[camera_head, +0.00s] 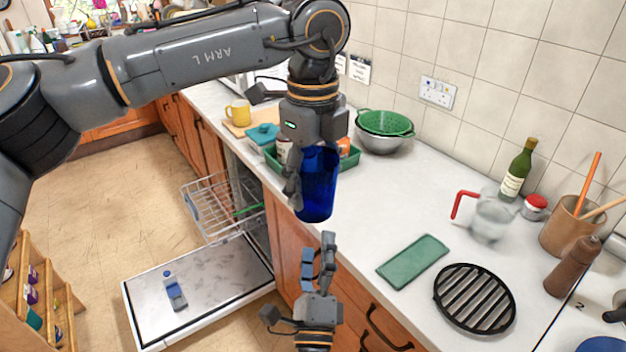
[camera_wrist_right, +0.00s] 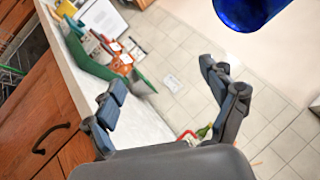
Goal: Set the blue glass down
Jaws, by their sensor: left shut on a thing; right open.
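The blue glass (camera_head: 318,185) is a deep blue tumbler, held near the front edge of the white counter (camera_head: 365,215). My left gripper (camera_head: 301,178) is shut on it from above and to its left. Part of the glass also shows at the top of the right wrist view (camera_wrist_right: 250,10). My right gripper (camera_head: 318,262) is open and empty, below the glass and in front of the cabinet. Its two spread fingers show in the right wrist view (camera_wrist_right: 165,95).
On the counter lie a green cloth (camera_head: 412,261) and a black round trivet (camera_head: 474,298), with a glass jug (camera_head: 491,217) behind. A green tray (camera_head: 350,157) and colander (camera_head: 385,123) stand farther back. The dishwasher door (camera_head: 200,290) hangs open at left. Bare counter lies right of the glass.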

